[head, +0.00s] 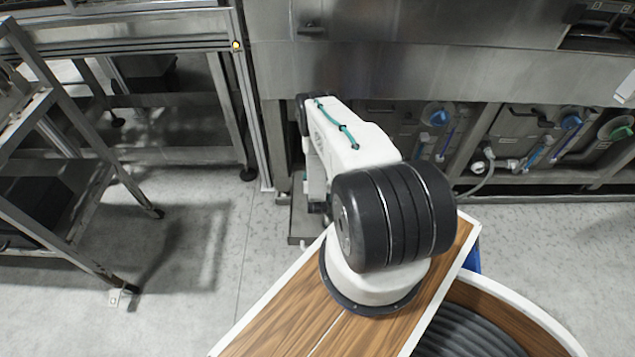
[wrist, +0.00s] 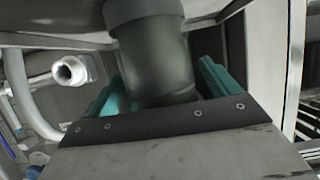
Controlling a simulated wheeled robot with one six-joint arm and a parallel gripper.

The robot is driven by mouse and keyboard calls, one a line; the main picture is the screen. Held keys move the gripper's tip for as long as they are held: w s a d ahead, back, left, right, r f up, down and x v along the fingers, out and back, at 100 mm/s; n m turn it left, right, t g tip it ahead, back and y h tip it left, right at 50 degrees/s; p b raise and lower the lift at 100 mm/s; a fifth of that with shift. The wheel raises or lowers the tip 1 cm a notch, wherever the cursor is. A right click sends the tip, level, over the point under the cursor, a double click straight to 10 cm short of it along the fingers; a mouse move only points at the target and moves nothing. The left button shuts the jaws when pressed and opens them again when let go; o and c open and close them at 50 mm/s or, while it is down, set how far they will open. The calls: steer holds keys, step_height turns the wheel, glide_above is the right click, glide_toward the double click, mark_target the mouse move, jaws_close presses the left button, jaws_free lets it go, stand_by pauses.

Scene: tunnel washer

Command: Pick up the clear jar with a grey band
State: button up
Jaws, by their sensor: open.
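I cannot make out a clear jar with a grey band in either view. In the wrist view, my gripper (wrist: 162,75) shows two teal fingers spread apart. A dark grey cylinder (wrist: 153,58) with a wider collar at its top lies in line with the gap between them. It looks like a pipe, and I cannot tell how far beyond the fingers it is. No grip on it shows. In the head view, my arm reaches away toward the steel machine (head: 400,75), and its bulk hides the fingertips and whatever is right by them.
A steel rack (head: 55,190) stands at the left, and a steel table frame (head: 170,45) behind it. Hoses and blue-capped fittings (head: 436,115) line the machine's lower right. A white pipe end (wrist: 70,71) is left of my fingers. Grey floor (head: 195,235) is clear at centre left.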

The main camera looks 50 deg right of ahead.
jaws_close()
